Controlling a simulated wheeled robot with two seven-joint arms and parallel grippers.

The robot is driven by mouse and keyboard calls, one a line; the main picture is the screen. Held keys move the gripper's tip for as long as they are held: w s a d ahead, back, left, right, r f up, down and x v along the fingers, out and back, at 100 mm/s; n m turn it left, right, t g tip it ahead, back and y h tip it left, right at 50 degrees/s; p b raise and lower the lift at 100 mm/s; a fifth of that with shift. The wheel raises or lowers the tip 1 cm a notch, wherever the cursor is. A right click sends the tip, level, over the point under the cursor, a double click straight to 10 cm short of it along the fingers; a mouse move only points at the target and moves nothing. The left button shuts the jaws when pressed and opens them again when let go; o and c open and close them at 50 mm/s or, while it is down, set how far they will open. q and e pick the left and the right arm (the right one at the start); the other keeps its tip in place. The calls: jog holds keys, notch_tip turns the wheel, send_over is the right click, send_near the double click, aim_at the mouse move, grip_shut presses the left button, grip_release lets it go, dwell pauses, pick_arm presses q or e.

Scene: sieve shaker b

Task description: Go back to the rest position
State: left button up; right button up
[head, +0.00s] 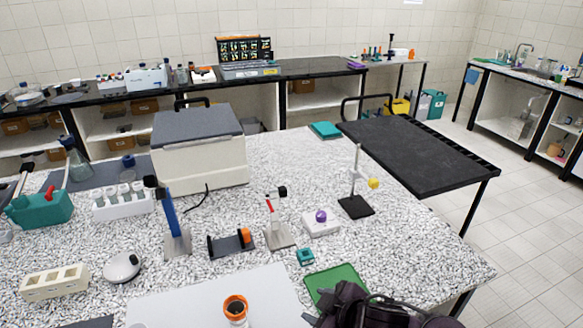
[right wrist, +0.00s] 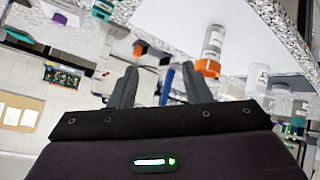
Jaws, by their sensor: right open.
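My right gripper (head: 340,303) is at the bottom right of the head view, beside and partly over the green mat (head: 335,280). In the right wrist view its two fingers (right wrist: 158,88) stand apart with nothing held between them. A container with an orange rim and dark contents (head: 235,308) stands on the white sheet (head: 180,301) to the left of the gripper. My left gripper is not in view.
A small stand with a red part (head: 277,228), a black-based stand (head: 356,206) and a teal block (head: 306,257) stand ahead of the gripper. A black table (head: 420,155) is at the right.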

jog(key=s+d+f+m+g+h, duration=0.2)
jog(key=s+d+m+h, duration=0.1)
jog(key=s+d+m, duration=0.3)
jog(key=s+d+f+m+g+h, duration=0.2)
jog(key=s+d+m, duration=0.2)
jog(key=s+d, duration=0.4)
notch_tip(320, 180, down, 33)
jog(key=s+g+b, duration=0.2)
jog(key=b, duration=0.3)
jog(key=s+d+f+b, duration=0.1)
jog(key=s+f+b, duration=0.1)
jog(key=s+f, duration=0.8)
jog(key=s+d+f+g+b, duration=0.1)
jog(key=s+d+f+b, duration=0.1)
jog(key=s+f, duration=0.7)
notch_tip(320, 180, down, 6)
jog(key=shift+s+d+r+h+b, duration=0.1)
jog(key=shift+s+d+h+b, duration=0.1)
jog(key=shift+s+h+b, duration=0.15)
